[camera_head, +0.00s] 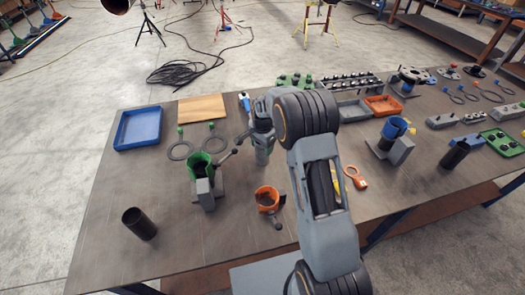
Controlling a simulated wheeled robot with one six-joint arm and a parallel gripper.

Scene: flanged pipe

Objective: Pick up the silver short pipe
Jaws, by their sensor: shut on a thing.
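My gripper (262,142) reaches down from the wrist at the middle of the table, behind the green holder. It is shut on a short silver-grey pipe (261,157), whose lower part shows upright below the fingers. The upper part of the pipe is hidden by the gripper. I cannot tell whether the pipe's lower end touches the table.
A green holder (198,165) on a grey base stands left of the gripper. An orange ring clamp (267,199) is in front. A dark pipe (139,223) stands front left. A blue tray (139,128) sits back left. A blue holder (394,130) stands right. Bare tabletop lies front left.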

